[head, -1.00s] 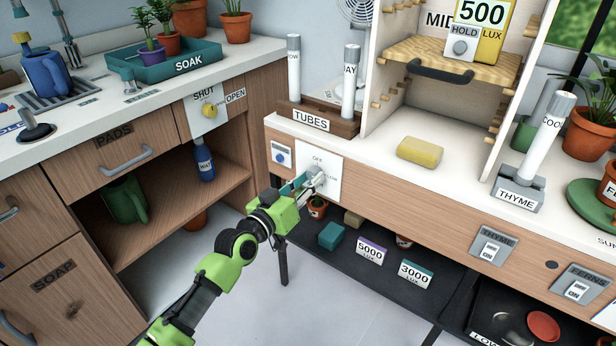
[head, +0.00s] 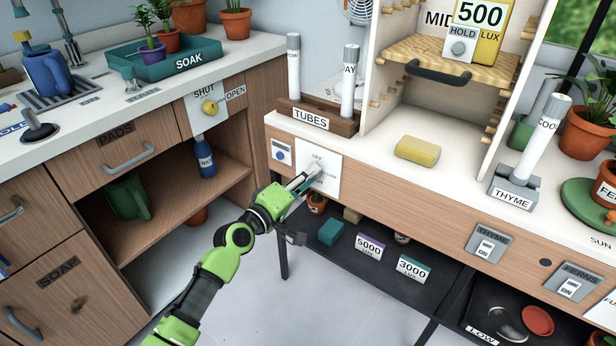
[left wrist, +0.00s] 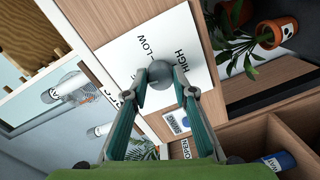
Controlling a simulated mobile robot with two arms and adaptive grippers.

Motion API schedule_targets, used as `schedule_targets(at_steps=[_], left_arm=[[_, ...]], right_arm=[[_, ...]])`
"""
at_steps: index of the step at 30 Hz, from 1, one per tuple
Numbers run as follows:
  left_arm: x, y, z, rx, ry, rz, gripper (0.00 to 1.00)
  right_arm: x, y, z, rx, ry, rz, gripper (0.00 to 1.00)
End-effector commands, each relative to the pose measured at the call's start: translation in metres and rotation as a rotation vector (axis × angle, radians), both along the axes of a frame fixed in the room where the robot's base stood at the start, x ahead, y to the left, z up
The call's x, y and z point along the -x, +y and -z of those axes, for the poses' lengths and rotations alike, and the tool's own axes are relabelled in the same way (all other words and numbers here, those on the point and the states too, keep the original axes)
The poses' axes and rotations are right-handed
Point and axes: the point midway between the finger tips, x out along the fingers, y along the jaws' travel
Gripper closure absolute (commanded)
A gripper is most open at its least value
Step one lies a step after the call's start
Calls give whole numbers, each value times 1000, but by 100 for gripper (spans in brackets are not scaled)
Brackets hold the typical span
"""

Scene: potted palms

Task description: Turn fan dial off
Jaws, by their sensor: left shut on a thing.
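The fan dial (head: 315,168) is a grey round knob on a white plate (head: 331,184) on the wooden counter front. In the left wrist view, the knob (left wrist: 158,76) sits on the plate (left wrist: 122,72) near LOW and HIGH. My left gripper (head: 308,176) is at the plate, its fingertips (left wrist: 160,92) shut on the knob from both sides. I cannot tell which mark the knob points to. A fan (head: 358,10) shows partly behind the shelf's edge. My right gripper is not in view.
Left of the plate is a small blue-buttoned panel (head: 281,154). The TUBES rack (head: 312,122) stands above on the counter. A black lower shelf (head: 345,262) with boxes and small pots lies below. The floor in front is clear.

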Motion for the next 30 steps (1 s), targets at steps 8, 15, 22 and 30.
schedule_targets(at_steps=[8, 15, 22, 30], left_arm=[[0, 0, 0, 110, 82, 0, 97], [0, 0, 1, 147, 110, 1, 97], [0, 0, 1, 153, 114, 0, 97], [0, 0, 1, 154, 113, 0, 58]], right_arm=[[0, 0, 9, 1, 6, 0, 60], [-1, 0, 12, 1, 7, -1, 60], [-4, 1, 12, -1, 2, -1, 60], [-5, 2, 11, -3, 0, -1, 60]])
